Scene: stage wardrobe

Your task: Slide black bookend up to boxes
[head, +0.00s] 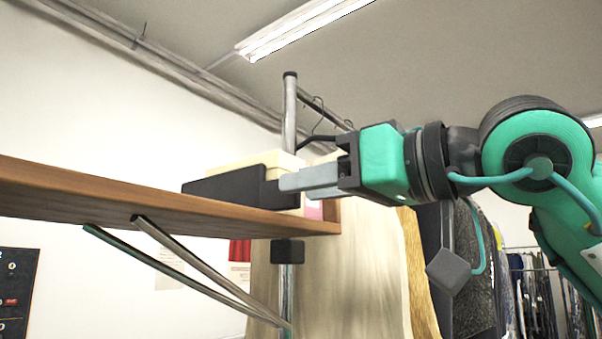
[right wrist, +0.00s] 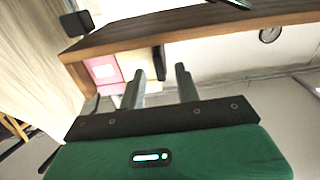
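The black bookend (head: 225,188) stands on the wooden shelf (head: 110,192), in front of the cream boxes (head: 262,158) in the head view. In the right wrist view the bookend (right wrist: 159,63) is a narrow dark strip beside a cream box (right wrist: 136,62) and a pink-labelled box (right wrist: 104,70); whether they touch is unclear. My right gripper (head: 285,182) is at the shelf's right end, its fingers overlapping the bookend's edge in the head view. In the right wrist view its fingers (right wrist: 159,80) are apart, with the bookend's edge showing beyond the gap. My left gripper is out of view.
A metal upright (head: 289,112) with a rail stands behind the shelf. Slanted metal braces (head: 190,262) run below the shelf. Clothes (head: 470,265) hang at the right. The shelf's left part looks clear from this low angle.

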